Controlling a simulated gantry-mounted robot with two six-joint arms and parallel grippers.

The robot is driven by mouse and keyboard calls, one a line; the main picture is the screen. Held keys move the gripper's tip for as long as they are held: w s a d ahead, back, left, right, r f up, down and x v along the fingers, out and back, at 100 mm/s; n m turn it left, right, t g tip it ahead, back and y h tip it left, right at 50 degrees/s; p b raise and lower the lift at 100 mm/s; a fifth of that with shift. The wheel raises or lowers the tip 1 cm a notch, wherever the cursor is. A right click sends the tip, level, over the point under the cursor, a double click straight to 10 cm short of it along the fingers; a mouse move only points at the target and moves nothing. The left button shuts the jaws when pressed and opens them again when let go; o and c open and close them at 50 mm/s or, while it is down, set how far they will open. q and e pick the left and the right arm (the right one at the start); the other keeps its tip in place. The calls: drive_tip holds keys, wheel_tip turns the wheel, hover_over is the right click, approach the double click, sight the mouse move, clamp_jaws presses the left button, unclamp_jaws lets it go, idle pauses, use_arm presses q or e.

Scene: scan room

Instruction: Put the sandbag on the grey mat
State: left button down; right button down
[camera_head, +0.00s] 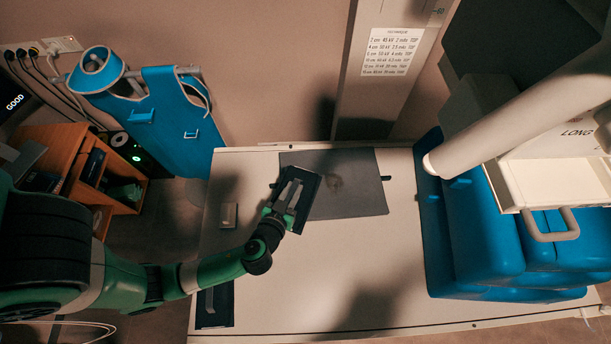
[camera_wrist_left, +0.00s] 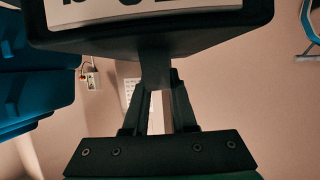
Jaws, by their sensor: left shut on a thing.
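The grey mat (camera_head: 352,198) lies flat on the white table at its back. My left gripper (camera_head: 287,203) is over the mat's left edge, shut on a dark slab-like thing, which I take to be the sandbag (camera_head: 311,188). In the left wrist view my left gripper (camera_wrist_left: 156,84) pinches a narrow dark neck of the sandbag (camera_wrist_left: 210,30), whose wide body has a white label with dark lettering, partly cut off. The sandbag sits tilted in the head view, overlapping the mat's left part. I cannot tell whether it touches the mat. My right gripper is not in view.
The white table (camera_head: 290,290) is clear at front middle. Blue cushions (camera_head: 470,240) and a white overhead unit with a handle (camera_head: 550,236) crowd the right. A wooden cabinet (camera_head: 60,150) stands left.

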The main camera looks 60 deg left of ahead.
sight(292, 174)
use_arm(q)
drive_tip(key=a+f+b, duration=0.1)
drive_tip(key=b, duration=0.1)
drive_tip(key=w+a+f+b, duration=0.1)
drive_tip(key=b, duration=0.2)
drive_tip(key=w+a+f+b, duration=0.1)
drive_tip(key=a+b, duration=0.1)
drive_tip(key=shift+b, duration=0.35)
drive_tip(key=a, duration=0.1)
drive_tip(key=w+a, duration=0.1)
drive_tip(key=a+f, duration=0.1)
drive_tip(key=shift+w+a, duration=0.35)
drive_tip(key=a+f, duration=0.1)
drive_tip(key=f, duration=0.1)
drive_tip(key=w+a+f+b, duration=0.1)
drive_tip(key=f, duration=0.2)
drive_tip(key=w+a+f+b, duration=0.1)
drive_tip(key=f, duration=0.1)
drive_tip(key=shift+w+a+f, duration=0.15)
drive_tip(key=shift+a+f, duration=0.05)
drive_tip(key=shift+a, duration=0.1)
drive_tip(key=shift+f, duration=0.35)
